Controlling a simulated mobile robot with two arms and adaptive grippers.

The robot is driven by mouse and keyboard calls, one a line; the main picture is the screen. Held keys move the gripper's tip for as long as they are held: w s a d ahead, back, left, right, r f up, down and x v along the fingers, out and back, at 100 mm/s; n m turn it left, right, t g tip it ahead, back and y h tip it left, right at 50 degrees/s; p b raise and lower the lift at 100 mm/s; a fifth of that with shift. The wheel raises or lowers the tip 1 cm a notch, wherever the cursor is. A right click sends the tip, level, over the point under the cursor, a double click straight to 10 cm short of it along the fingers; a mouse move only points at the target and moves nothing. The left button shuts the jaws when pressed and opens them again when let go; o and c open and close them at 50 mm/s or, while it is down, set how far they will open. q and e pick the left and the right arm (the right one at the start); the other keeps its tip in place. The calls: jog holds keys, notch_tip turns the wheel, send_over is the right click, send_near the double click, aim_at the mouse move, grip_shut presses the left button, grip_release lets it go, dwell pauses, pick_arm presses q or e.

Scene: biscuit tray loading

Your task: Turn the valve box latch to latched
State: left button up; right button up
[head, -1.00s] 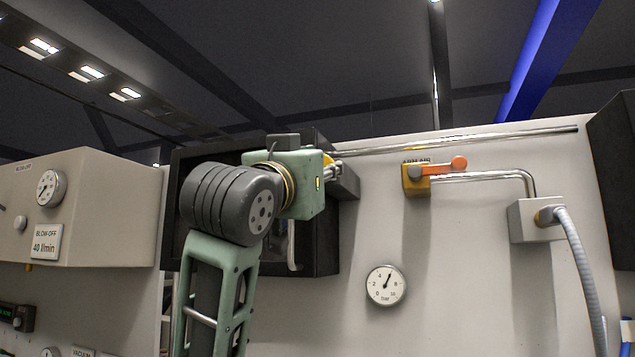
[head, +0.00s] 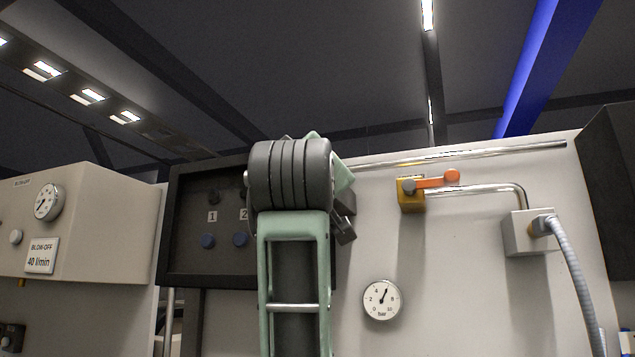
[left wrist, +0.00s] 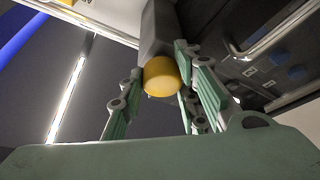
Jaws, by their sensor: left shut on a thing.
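The dark valve box (head: 180,270) hangs on the panel left of centre in the head view, with labels 1 and 2 and two blue knobs on its front. A dark grey tilted part (head: 344,229), seemingly the latch, shows at its right side, partly behind my left arm. In the left wrist view a grey block with a rounded yellow end (left wrist: 162,77) sits between the fingers of my left gripper (left wrist: 164,70), which is shut on it. The arm hides this grip in the head view, so the latch position is unclear. My right gripper is not in view.
Right of the box are an orange lever on a yellow valve (head: 411,194), a pipe, a pressure gauge (head: 382,300) and a grey hose (head: 576,275). A blow-off cabinet (head: 105,220) stands left. A metal handle (left wrist: 265,40) crosses the box front.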

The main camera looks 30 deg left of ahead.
pick_arm(q)
jog(key=shift+s+r+n, duration=0.15)
jog(key=shift+r+n, duration=0.1)
jog(key=shift+n, duration=0.15)
jog(key=o, duration=0.8)
jog(key=shift+o, duration=1.4)
jog(key=shift+w+d, duration=0.1)
jog(key=shift+w, duration=0.1)
jog(key=shift+f, duration=0.1)
jog(key=shift+s, duration=0.1)
jog(key=v, duration=1.2)
jog(key=shift+d, duration=0.15)
